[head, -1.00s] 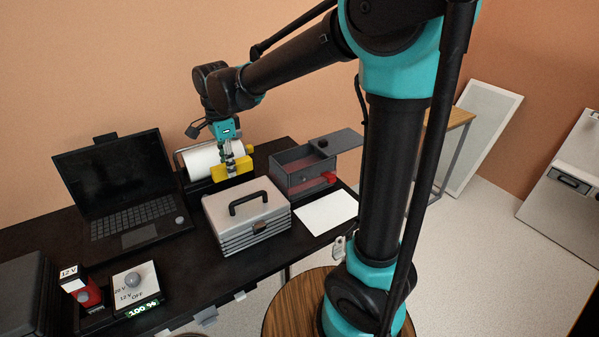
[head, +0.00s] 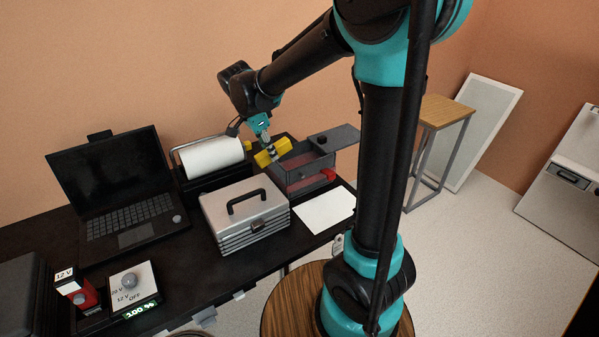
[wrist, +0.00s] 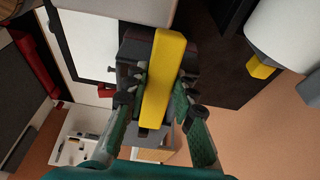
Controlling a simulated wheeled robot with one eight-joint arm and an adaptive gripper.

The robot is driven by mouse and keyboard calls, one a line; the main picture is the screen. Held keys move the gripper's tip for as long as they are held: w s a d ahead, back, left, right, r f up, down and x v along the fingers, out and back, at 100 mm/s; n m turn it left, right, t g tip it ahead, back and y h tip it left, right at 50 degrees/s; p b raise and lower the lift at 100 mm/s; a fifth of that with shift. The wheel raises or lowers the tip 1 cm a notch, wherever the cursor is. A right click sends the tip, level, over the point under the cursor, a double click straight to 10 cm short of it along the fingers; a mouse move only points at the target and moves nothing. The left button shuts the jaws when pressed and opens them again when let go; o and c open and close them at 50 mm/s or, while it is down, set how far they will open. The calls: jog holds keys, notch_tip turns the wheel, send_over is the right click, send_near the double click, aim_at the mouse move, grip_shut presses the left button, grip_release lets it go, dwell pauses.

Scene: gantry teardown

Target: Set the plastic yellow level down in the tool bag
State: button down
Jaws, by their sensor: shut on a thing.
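The yellow level (head: 263,159) is held aloft by my gripper (head: 267,144), tilted, beside the upper left of an open dark grey box. In the wrist view the level (wrist: 165,65) runs lengthwise between the two green-padded fingers of my gripper (wrist: 160,84), which are shut on its sides. The dark grey box (head: 318,168) has a flat panel sticking out at its upper right and a red part at its front right. I cannot tell whether this box is the tool bag; nothing else clearly looks like a bag.
A silver case with a black handle (head: 232,217) stands in front on the black table (head: 205,262). A paper roll (head: 212,157) is left of my gripper, a laptop (head: 112,170) farther left. A white sheet (head: 322,210) lies right of the case.

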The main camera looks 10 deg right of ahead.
jog(key=w+d, duration=0.3)
jog(key=d, duration=0.4)
jog(key=x, duration=0.9)
jog(key=shift+a+f, duration=0.1)
jog(key=shift+f, duration=0.05)
jog(key=shift+x, duration=0.95)
jog(key=shift+d+g+y, duration=0.25)
jog(key=shift+g+y, duration=0.05)
jog(key=shift+y, duration=0.5)
jog(key=shift+w+r+g+y, duration=0.1)
jog(key=shift+r+g+y, duration=0.15)
jog(key=shift+y, duration=0.55)
jog(key=shift+f, duration=1.5)
jog(key=c, duration=1.3)
grip_release()
jog(key=shift+f, duration=0.1)
jog(key=shift+o, duration=0.2)
